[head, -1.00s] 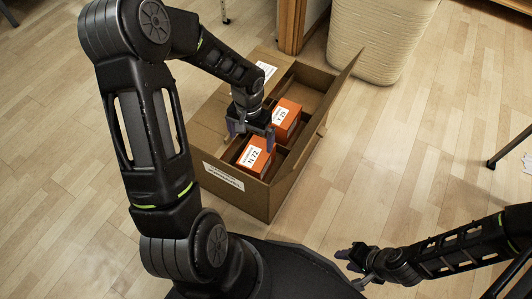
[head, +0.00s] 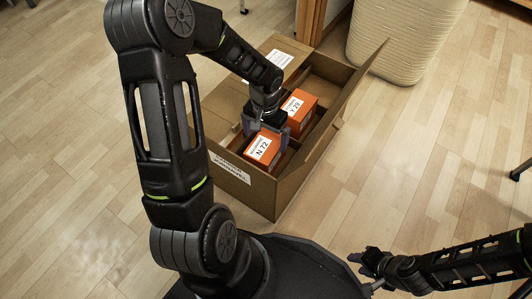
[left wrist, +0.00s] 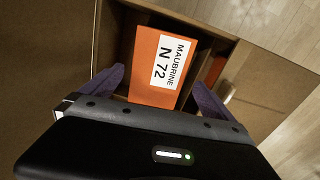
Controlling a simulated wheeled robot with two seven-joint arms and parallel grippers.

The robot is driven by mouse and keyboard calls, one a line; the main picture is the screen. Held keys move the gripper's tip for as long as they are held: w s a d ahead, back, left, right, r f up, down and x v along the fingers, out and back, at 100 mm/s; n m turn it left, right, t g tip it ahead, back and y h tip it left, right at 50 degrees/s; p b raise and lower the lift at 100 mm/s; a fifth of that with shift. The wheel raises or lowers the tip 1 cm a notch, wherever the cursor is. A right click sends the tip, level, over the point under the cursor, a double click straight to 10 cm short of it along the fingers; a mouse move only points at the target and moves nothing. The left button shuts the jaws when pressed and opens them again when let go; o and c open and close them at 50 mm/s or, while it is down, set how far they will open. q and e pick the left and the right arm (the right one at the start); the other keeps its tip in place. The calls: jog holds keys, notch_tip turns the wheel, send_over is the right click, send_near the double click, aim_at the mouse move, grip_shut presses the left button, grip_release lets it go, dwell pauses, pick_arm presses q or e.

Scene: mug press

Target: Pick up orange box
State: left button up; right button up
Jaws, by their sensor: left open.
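An orange box labelled N 72 (head: 262,149) stands in the near part of an open cardboard carton (head: 237,177). It also shows in the left wrist view (left wrist: 150,78), with its white label upward. My left gripper (head: 266,132) is open above this box. In the left wrist view its purple fingers (left wrist: 157,92) are on either side of the box, with visible gaps; their depth beside it is unclear. A second orange box (head: 302,108) stands behind it in the carton, partly hidden by the gripper. My right gripper (head: 366,262) is empty over the floor, away from the carton.
The carton has raised flaps, one standing up on its right side (head: 345,92), and inner dividers. A cream woven basket (head: 402,38) stands behind it to the right. A dark furniture leg is at the right edge. The wooden floor right of the carton is clear.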

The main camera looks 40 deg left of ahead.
pick_arm(q)
jog(key=shift+f+b, duration=0.4)
jog(key=shift+f, duration=0.8)
jog(key=f+b, duration=0.1)
jog(key=f, duration=0.1)
jog(key=f+b, duration=0.2)
jog(key=f, duration=0.1)
jog(key=shift+s+d+f, duration=0.15)
jog(key=shift+d, duration=0.05)
jog(key=shift+c, duration=0.6)
jog(key=c, duration=1.6)
